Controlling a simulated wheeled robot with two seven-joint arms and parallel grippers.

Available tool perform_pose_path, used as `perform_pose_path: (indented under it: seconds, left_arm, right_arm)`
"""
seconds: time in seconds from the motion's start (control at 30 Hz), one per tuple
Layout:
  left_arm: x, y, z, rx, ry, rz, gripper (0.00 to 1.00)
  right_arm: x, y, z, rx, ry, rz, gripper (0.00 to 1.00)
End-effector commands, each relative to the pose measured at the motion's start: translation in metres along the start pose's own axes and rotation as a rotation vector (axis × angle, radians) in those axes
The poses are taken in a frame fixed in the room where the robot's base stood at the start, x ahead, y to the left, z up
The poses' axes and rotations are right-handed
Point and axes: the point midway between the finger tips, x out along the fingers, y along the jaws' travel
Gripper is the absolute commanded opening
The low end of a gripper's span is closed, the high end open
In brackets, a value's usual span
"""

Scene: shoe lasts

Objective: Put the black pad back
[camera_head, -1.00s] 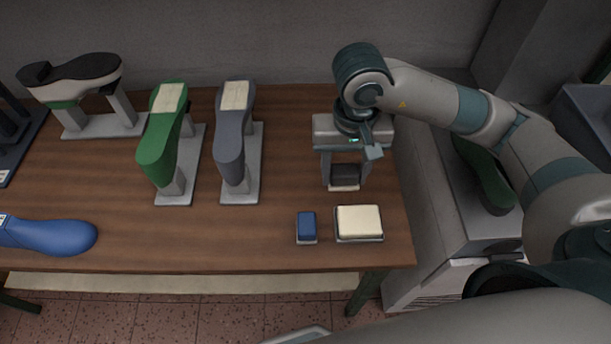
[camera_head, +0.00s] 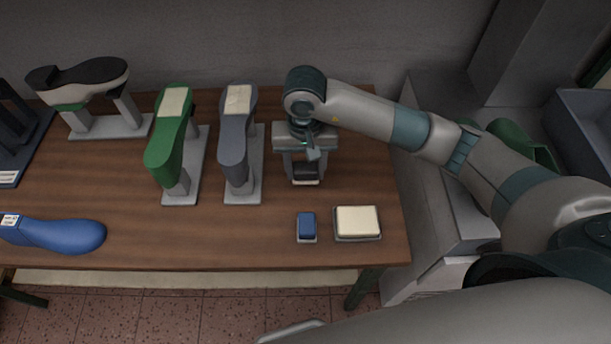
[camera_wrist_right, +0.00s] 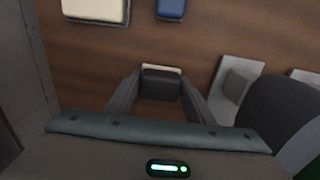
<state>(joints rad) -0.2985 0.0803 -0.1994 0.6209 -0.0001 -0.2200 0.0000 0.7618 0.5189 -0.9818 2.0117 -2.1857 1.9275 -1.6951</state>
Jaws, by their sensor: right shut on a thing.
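The black pad (camera_head: 306,171) is between the fingers of my right gripper (camera_head: 304,178), which is shut on it. A pale edge shows along the pad's lower side. In the right wrist view the dark pad (camera_wrist_right: 160,86) sits between both fingertips (camera_wrist_right: 160,82), with the wood table beyond. Whether the pad touches the table is hard to tell. A blue pad (camera_head: 307,226) and a cream pad (camera_head: 357,222) lie on small grey trays near the front right of the table, nearer the front edge than the gripper. My left gripper is not in view.
On the wooden table (camera_head: 270,247), a grey last (camera_head: 235,140) and a green last (camera_head: 170,145) stand on grey stands left of my right gripper. A blue last (camera_head: 60,235) lies at front left. The middle front is clear.

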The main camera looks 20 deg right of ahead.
Motion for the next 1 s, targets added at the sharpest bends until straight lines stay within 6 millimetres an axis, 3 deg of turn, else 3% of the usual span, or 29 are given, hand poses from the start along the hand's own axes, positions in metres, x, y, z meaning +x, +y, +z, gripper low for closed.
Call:
perform_pose_path:
  seconds: [0.43,0.9,0.93,1.0]
  left_arm:
    - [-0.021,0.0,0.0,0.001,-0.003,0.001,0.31]
    - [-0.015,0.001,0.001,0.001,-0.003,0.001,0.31]
    - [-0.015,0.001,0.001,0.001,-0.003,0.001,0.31]
    - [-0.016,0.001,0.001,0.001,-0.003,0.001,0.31]
  right_arm:
    - [0.037,0.0,0.001,0.001,-0.002,0.0,0.24]
    - [0.043,0.0,0.0,0.0,0.001,-0.001,0.24]
    - [0.043,0.0,0.0,0.0,0.001,-0.001,0.5]
    - [0.042,0.0,0.0,0.0,0.0,-0.001,0.67]
